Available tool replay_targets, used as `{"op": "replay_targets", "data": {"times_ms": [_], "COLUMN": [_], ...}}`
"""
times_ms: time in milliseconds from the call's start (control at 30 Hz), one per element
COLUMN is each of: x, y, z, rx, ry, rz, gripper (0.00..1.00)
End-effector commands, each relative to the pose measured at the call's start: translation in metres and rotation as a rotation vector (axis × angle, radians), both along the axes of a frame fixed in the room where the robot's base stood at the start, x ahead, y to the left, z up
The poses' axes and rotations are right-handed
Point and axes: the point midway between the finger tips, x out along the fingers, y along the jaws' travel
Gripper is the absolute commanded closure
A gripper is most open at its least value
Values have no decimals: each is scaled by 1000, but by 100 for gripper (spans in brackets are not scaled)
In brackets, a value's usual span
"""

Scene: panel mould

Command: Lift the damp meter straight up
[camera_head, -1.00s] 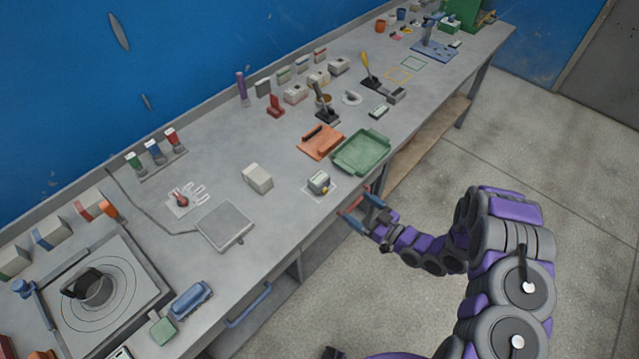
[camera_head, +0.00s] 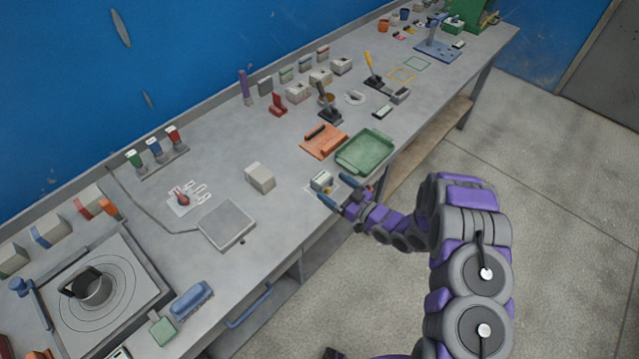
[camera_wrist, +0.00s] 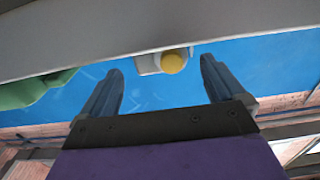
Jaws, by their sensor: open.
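The damp meter appears to be the small pale box (camera_head: 321,180) with a greenish top, standing on a light patch near the bench's front edge. In the wrist view a pale body with a round yellow end (camera_wrist: 172,63) shows between the fingertips, partly cut off by the grey bench band. My gripper (camera_head: 339,191) is open at the front edge, its two fingers pointing at the meter from the front right. In the wrist view the gripper (camera_wrist: 162,68) has the meter ahead between its spread fingers. I cannot tell whether either finger touches it.
A green tray (camera_head: 366,152) and an orange board (camera_head: 323,142) lie just behind and right of the meter. A pale block (camera_head: 260,178) and a flat grey plate (camera_head: 227,224) stand to its left. The bench between block and meter is clear.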

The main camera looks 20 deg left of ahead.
Motion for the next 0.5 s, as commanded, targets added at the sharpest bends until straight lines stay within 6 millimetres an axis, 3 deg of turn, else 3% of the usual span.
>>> {"op": "replay_targets", "data": {"times_ms": [300,500], "x": [10,13], "y": [36,40], "z": [0,0], "rx": [-2,-2], "ry": [1,1], "rz": [1,-1], "gripper": [4,4]}}
